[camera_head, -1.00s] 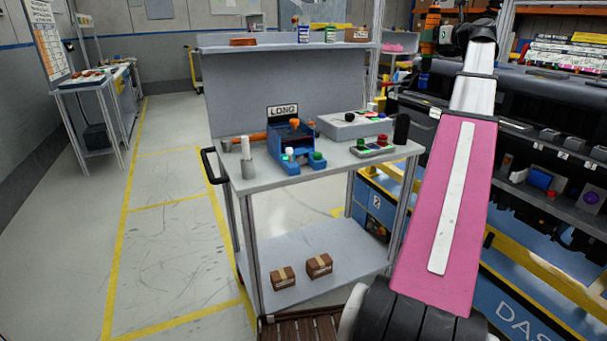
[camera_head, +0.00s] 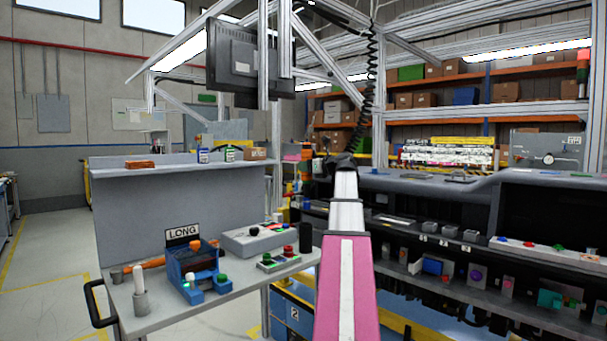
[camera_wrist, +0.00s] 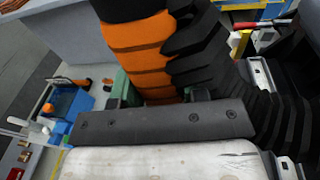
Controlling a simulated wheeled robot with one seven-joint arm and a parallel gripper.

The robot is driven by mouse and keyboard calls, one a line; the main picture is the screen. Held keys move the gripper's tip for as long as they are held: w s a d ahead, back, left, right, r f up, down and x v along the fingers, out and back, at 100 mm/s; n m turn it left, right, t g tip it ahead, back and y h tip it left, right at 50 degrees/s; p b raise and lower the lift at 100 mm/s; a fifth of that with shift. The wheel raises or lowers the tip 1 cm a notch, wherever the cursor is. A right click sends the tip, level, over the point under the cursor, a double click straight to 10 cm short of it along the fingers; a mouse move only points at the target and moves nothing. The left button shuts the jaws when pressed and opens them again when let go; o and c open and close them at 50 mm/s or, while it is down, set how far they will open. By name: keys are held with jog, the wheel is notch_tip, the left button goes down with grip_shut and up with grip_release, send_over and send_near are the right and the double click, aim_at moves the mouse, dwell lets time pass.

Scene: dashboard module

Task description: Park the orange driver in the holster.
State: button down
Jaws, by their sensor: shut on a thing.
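The orange driver (camera_wrist: 140,50), with dark bands and a black upper end, fills the upper middle of the wrist view. My gripper (camera_wrist: 158,88) is shut around its body, with greenish finger parts on either side. In the head view my gripper (camera_head: 343,162) is at the end of my arm, level with the dashboard module's top, and the driver is mostly hidden behind it. A black coiled cord (camera_head: 368,85) hangs from the overhead frame towards it. Black ridged coils (camera_wrist: 205,50) lie against the driver in the wrist view. I cannot make out the holster.
The dark dashboard module (camera_head: 500,215) extends right. A monitor (camera_head: 248,62) and aluminium frame hang overhead.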

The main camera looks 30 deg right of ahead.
aim_at(306, 208)
jog(key=shift+w+a+f, duration=0.15)
jog(key=shift+w+f, duration=0.05)
jog(key=shift+f, duration=0.2)
jog(key=shift+f, duration=7.9)
jog(key=c, duration=0.6)
grip_release()
jog(key=shift+o, duration=0.2)
